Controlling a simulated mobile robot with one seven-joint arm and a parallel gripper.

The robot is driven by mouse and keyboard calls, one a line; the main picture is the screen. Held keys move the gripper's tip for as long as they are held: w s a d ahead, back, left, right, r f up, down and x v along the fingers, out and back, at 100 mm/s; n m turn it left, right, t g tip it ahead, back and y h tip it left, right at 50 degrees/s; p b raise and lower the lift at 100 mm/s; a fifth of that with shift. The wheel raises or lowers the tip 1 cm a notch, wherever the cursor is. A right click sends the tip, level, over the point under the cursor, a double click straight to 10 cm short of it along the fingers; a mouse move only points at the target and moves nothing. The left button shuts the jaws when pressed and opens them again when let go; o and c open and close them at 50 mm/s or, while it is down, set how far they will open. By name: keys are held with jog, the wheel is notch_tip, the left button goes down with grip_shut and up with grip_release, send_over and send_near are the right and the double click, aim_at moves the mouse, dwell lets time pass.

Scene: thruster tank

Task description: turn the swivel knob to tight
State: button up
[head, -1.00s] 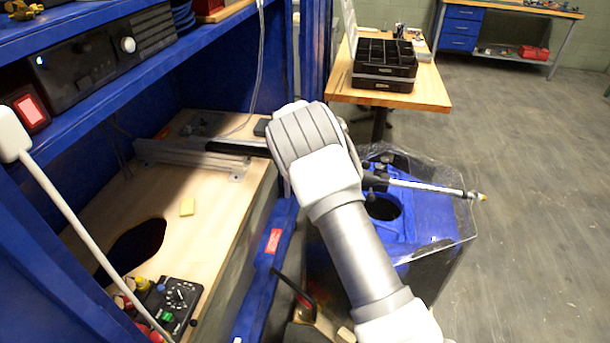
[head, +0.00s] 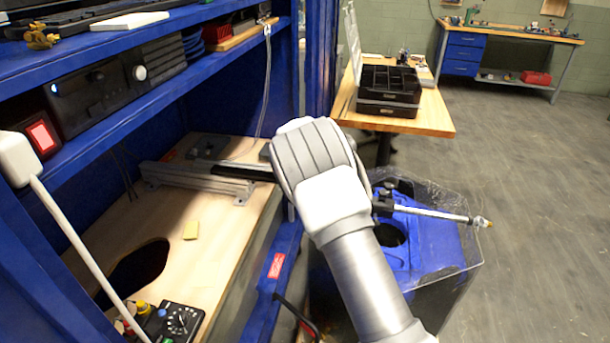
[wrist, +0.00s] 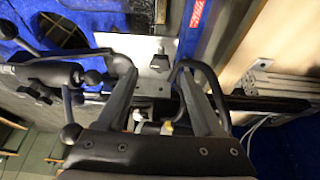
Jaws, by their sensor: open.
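My gripper (wrist: 159,78) shows in the wrist view with its two dark fingers apart and nothing clearly held between them. Beyond the fingers is a bright metal plate (wrist: 150,54) with a small fitting on it. My fingertips are hidden there.
The blue tank (head: 428,240) with clear walls stands below and right of my arm. At left is a blue bench frame with a wooden deck (head: 215,215), a rail (head: 200,180) and a dial box (head: 178,322). A wooden table (head: 425,119) stands behind. The floor at right is clear.

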jog(key=v, duration=1.4)
jog(key=s+d+r+y+p, duration=0.1)
jog(key=s+d+r, duration=0.4)
jog(key=s+r, duration=0.25)
jog(key=s+d+r+y+p, duration=0.1)
jog(key=s+d+r, duration=0.55)
jog(key=s, duration=0.25)
jog(key=s+d+n, duration=0.1)
jog(key=s+d, duration=0.1)
jog(key=s, duration=0.9)
jog(key=s+d+r+n+t+h, duration=0.1)
jog(key=s+d, duration=0.1)
jog(key=s, duration=0.9)
jog(key=shift+d, duration=0.25)
